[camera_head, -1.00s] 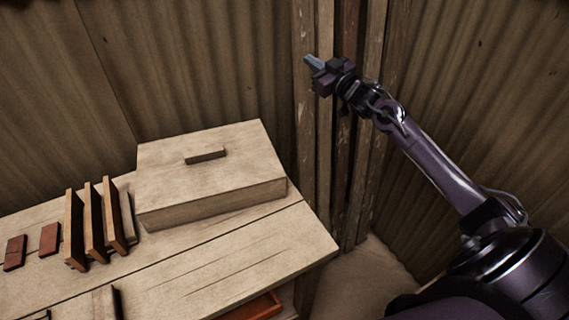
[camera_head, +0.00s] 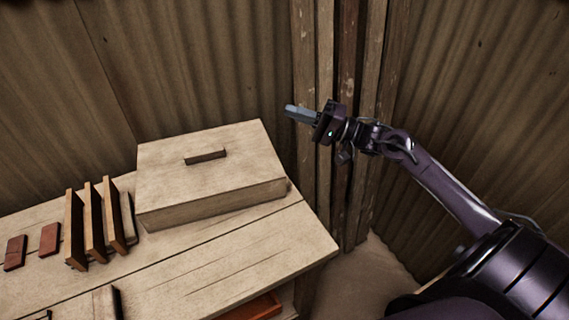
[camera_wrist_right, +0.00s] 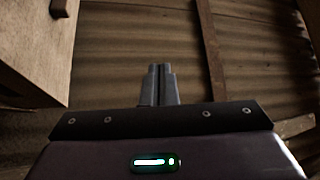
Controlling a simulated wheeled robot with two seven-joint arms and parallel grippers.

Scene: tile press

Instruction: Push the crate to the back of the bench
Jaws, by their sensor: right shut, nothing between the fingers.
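The crate (camera_head: 208,170) is a pale wooden box with a small bar handle (camera_head: 205,156) on its top. It sits on the bench (camera_head: 240,262), towards the back near the corrugated wall. My right gripper (camera_head: 289,110) is shut and empty, in the air to the right of the crate and above it. In the right wrist view the closed fingers (camera_wrist_right: 160,82) point at the wall, and a pale wooden block-like shape (camera_wrist_right: 40,45), seemingly the crate or the bench, fills the upper left. My left gripper is not in view.
Several upright wooden boards (camera_head: 95,222) stand left of the crate, with red-brown tiles (camera_head: 50,238) beside them. Wooden posts (camera_head: 347,130) stand in the corner behind my right gripper. An orange-brown piece (camera_head: 254,307) shows below the bench's front edge. The bench front is mostly clear.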

